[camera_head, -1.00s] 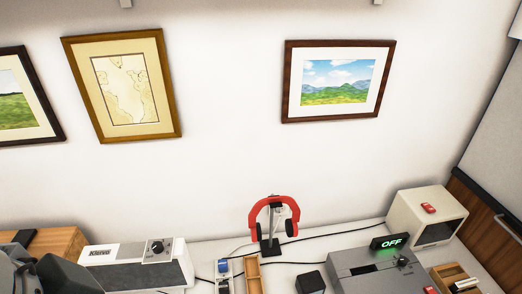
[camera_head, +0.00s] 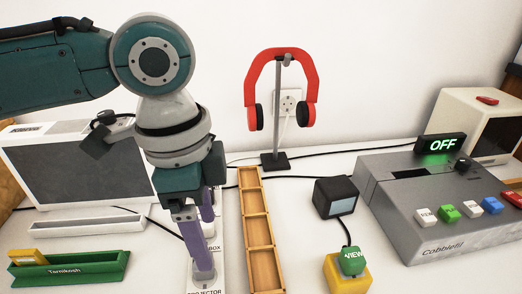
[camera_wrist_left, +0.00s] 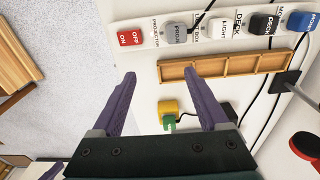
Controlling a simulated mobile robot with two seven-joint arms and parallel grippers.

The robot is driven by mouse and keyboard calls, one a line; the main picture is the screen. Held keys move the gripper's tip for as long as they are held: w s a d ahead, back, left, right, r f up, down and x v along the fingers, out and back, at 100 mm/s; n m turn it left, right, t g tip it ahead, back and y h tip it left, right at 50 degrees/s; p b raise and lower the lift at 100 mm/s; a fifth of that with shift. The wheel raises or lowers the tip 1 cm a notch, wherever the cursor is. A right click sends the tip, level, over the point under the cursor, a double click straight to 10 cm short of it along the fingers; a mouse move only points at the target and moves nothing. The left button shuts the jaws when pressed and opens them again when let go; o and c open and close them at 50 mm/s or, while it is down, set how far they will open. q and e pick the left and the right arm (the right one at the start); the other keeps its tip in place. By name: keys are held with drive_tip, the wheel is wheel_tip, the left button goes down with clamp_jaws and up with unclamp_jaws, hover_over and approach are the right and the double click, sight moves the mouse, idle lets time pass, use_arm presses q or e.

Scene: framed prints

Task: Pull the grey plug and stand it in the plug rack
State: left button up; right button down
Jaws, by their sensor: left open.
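The grey plug (camera_wrist_left: 177,33) sits in a white power strip (camera_wrist_left: 209,42) in the left wrist view, beside a red on/off switch. White, black and blue plugs follow it to the right. The plug rack, a narrow wooden tray (camera_head: 265,252) with several empty compartments, lies right of the strip in the head view. It also shows in the wrist view (camera_wrist_left: 228,75). My left gripper (camera_head: 205,246) points down over the strip, open and empty, and hides most of it in the head view. In the wrist view its fingertips (camera_wrist_left: 159,76) are apart from the grey plug.
A red headphone stand (camera_head: 274,160) is behind the rack. A black cube (camera_head: 333,190) and yellow VIEW button box (camera_head: 347,278) are to its right, then a grey console (camera_head: 385,190). A green tray (camera_head: 75,270) is front left. Black cables cross the white table.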

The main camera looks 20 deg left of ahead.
sight(198, 275)
use_arm(q)
drive_tip(key=a+f+b, duration=0.1)
drive_tip(key=w+a+f, duration=0.1)
drive_tip(key=a+f+b, duration=0.1)
drive_tip(key=shift+w+f+b, duration=0.25)
drive_tip(key=shift+f+b, duration=0.05)
drive_tip(key=shift+f, duration=0.1)
drive_tip(key=shift+w+a+y, duration=0.1)
drive_tip(key=shift+a+y, duration=0.15)
drive_tip(key=shift+y, duration=0.05)
drive_tip(key=shift+a, duration=0.1)
use_arm(e)
wheel_tip(198, 275, down, 5)
drive_tip(key=shift+f, duration=0.1)
use_arm(q)
wheel_tip(198, 275, down, 6)
drive_tip(key=b, duration=0.7)
drive_tip(key=shift+b, duration=0.3)
drive_tip(key=shift+f, duration=1.45)
use_arm(e)
wheel_tip(198, 275, down, 8)
use_arm(q)
drive_tip(key=shift+r, duration=0.1)
use_arm(e)
drive_tip(key=shift+r, duration=0.35)
